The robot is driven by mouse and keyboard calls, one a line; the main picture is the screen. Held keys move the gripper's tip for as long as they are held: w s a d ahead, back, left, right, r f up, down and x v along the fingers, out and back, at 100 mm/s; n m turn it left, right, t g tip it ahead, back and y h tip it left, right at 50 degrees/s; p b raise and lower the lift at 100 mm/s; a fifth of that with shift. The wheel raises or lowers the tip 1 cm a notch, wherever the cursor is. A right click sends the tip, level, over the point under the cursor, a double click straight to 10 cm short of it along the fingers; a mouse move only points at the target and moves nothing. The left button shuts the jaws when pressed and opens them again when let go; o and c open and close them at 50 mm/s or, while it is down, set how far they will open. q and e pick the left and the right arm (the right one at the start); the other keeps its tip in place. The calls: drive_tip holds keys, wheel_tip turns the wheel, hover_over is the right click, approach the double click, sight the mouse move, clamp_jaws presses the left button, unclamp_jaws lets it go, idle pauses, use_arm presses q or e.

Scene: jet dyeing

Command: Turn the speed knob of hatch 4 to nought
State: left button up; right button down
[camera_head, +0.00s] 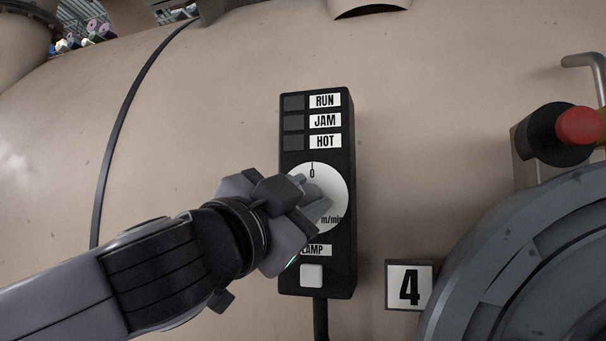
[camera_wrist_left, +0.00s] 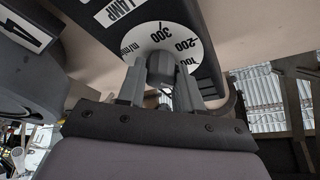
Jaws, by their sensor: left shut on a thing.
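The speed knob's white dial (camera_head: 338,180) sits on a black control panel (camera_head: 343,262) on the beige vessel. The mark 0 stands at the top of the dial, with m/min at lower right. My left gripper (camera_head: 312,197) comes in from the left and covers the knob and part of the dial. In the left wrist view the gripper (camera_wrist_left: 160,90) is shut on the grey knob (camera_wrist_left: 161,68), a finger on each side. The dial (camera_wrist_left: 150,37) there shows 100, 200 and 300. Where the knob's pointer stands is hidden. My right gripper is not in view.
The panel has RUN, JAM and HOT labels (camera_head: 325,121) with dark lamps, and a LAMP button (camera_head: 311,275) below. A plate marked 4 (camera_head: 409,286) is beside the round grey hatch (camera_head: 545,265). A red button (camera_head: 578,126) sticks out at upper right.

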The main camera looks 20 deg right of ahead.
use_arm(q)
drive_tip(key=m+g+p, duration=0.1)
drive_tip(key=m+p, duration=0.1)
drive_tip(key=p, duration=0.1)
drive_tip(key=m+g+p, duration=0.1)
drive_tip(key=m+p, duration=0.2)
drive_tip(key=shift+a+r, duration=0.1)
drive_tip(key=shift+r, duration=0.25)
drive_tip(key=shift+f+m+g+p, duration=0.15)
drive_tip(key=shift+m+g+p, duration=0.25)
drive_tip(key=shift+m+p, duration=0.35)
drive_tip(key=shift+f+m, duration=0.1)
drive_tip(key=shift+m, duration=0.45)
drive_tip(key=shift+g+p, duration=0.3)
drive_tip(key=o, duration=1)
drive_tip(key=shift+o, duration=0.2)
